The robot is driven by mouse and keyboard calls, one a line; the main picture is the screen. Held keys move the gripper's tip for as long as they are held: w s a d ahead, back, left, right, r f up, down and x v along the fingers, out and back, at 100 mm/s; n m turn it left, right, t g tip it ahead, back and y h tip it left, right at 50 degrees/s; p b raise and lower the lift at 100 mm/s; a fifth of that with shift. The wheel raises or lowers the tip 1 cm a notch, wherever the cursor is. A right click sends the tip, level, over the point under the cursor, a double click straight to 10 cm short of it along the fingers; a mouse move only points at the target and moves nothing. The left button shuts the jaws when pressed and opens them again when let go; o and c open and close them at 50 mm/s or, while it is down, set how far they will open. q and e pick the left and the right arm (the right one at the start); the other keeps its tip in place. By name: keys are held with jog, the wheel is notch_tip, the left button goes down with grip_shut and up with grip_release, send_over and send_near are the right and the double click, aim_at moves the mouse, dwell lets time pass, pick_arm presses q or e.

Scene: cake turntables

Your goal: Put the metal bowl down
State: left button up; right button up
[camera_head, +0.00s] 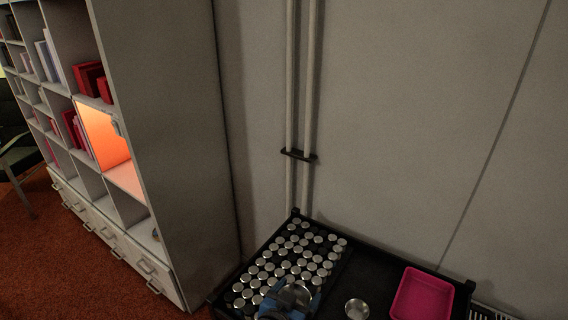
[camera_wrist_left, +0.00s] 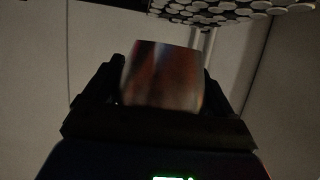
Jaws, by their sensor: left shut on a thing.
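My left gripper (camera_head: 288,303) shows at the bottom edge of the head view, above the front of the black table. It is shut on a shiny metal bowl (camera_head: 297,291). In the left wrist view the bowl (camera_wrist_left: 162,75) sits between the two dark fingers of the left gripper (camera_wrist_left: 162,85), its side reflecting orange and grey. I cannot tell from these views how far the bowl is above the table. The right gripper is not in view.
A round metal dish (camera_head: 357,309) and a pink tray (camera_head: 423,297) stand to the right. Bare black surface lies between jars and tray. A wall is behind; a shelf unit (camera_head: 170,150) stands left.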

pick_arm(q)
jog(key=a+f+n+y, duration=0.1)
jog(key=a+f, duration=0.1)
jog(key=a, duration=0.2)
jog(key=w+a+f+y, duration=0.1)
jog(key=a+f, duration=0.1)
jog(key=a, duration=0.2)
jog(key=w+a+f+n+t, duration=0.1)
jog(key=a+f, duration=0.1)
jog(key=a, duration=0.3)
jog(key=shift+n+y, duration=0.3)
jog(key=shift+y, duration=0.1)
jog(key=s+a+f+n+y, duration=0.1)
jog(key=a+f, duration=0.1)
jog(key=a, duration=0.4)
jog(key=s+a+f+n+y, duration=0.1)
jog(key=a+f+n+y, duration=0.1)
jog(key=a, duration=0.4)
jog(key=shift+s+f+t, duration=0.3)
jog(key=shift+s+f, duration=0.1)
jog(key=shift+f, duration=0.1)
